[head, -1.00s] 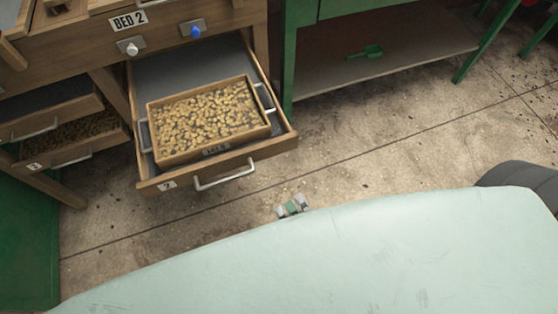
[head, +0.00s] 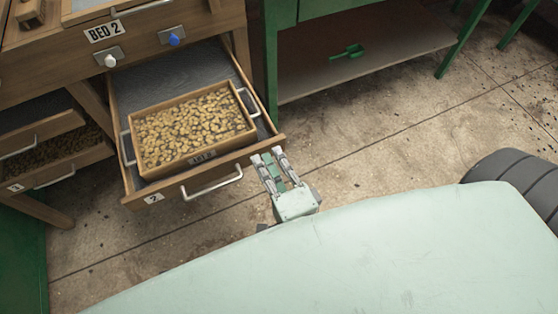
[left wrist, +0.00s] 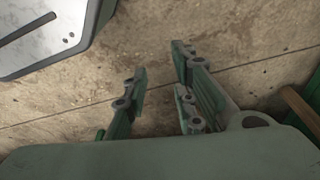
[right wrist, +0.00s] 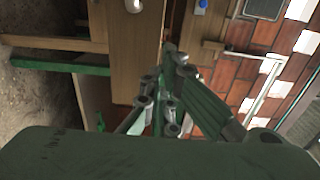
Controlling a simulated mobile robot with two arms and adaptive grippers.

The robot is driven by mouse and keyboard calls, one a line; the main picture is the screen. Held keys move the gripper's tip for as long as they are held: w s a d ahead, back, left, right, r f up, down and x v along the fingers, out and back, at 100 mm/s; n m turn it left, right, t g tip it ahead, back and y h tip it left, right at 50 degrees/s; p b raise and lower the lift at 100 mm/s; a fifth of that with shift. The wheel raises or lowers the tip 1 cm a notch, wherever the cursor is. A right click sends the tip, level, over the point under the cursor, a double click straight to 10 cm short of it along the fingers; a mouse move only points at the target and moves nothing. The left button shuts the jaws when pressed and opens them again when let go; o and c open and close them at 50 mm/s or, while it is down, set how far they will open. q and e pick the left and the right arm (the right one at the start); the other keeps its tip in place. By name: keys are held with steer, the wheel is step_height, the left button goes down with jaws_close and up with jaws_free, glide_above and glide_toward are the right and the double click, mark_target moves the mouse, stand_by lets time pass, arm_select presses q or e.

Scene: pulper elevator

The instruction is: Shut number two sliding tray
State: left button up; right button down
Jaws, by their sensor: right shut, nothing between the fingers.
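The number two sliding tray (head: 168,194) is pulled out below the BED 2 sign, with a "2" label (head: 154,198) and a metal bar handle (head: 213,188) on its front. A wooden box (head: 178,172) full of tan beans sits inside it, with metal handles at its sides. My right gripper (head: 267,155) is shut and empty, close to the right end of the tray front; I cannot tell if it touches. Its fingers also show in the right wrist view (right wrist: 160,72). My left gripper (left wrist: 158,62) is open and empty above the floor, outside the head view.
A white knob (head: 110,60) and a blue knob (head: 174,40) are above the tray. Other trays (head: 60,165) are at the left. A green-framed table (head: 365,62) with a green scoop (head: 347,52) on its lower shelf stands right. Floor in front is open.

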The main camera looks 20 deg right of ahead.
steer(key=shift+w, duration=0.7)
